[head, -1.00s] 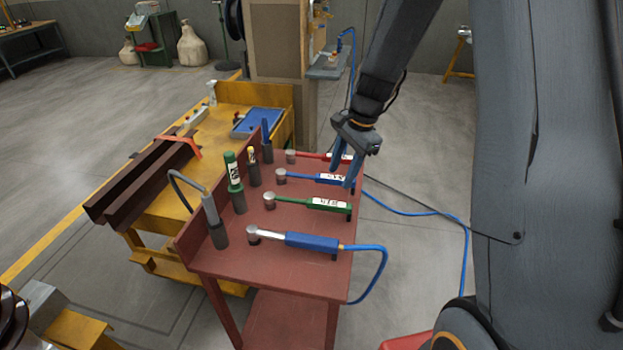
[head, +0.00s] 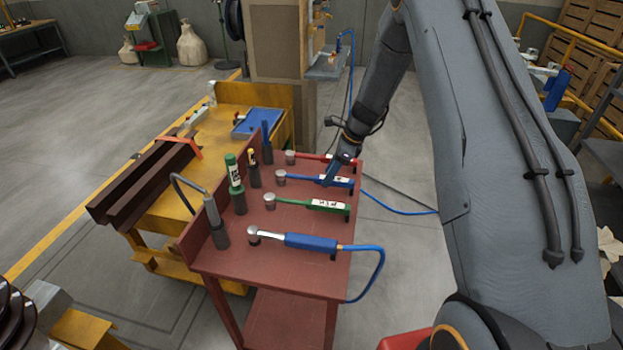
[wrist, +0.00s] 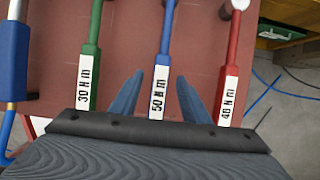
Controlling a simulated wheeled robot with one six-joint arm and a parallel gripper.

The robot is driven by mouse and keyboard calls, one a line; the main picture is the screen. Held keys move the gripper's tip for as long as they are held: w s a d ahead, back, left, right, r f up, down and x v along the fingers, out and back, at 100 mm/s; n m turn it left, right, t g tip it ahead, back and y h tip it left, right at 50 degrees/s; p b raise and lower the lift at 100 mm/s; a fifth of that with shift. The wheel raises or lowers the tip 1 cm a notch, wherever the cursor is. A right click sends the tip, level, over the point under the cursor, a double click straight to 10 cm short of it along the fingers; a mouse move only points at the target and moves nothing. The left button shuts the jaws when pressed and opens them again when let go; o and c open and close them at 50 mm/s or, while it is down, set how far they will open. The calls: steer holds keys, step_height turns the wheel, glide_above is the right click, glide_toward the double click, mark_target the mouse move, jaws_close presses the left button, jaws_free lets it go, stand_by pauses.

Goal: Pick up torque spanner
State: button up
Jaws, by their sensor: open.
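Torque spanners lie side by side on a red table (head: 230,265). The blue one (head: 304,179) is labelled 50 N m in the wrist view (wrist: 164,73). The green one (head: 296,202) is labelled 30 N m and lies left of it in the wrist view (wrist: 89,70). The red one (head: 312,156) is labelled 40 N m, on its right there (wrist: 231,72). My gripper (head: 327,180) is open, low over the blue spanner's handle. In the wrist view its fingers (wrist: 159,77) lie either side of that handle, with gaps; height above the table is unclear.
A larger blue-handled tool (head: 311,241) with a blue hose lies at the table's near side. Upright tools, including a green one (head: 235,172), stand along the left edge. A yellow bench (head: 190,168) is beyond. Floor right of the table is mostly clear, with a hose across it.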

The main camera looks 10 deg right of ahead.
steer(key=shift+p+x, duration=0.65)
steer(key=shift+x, duration=1.15)
jaws_close()
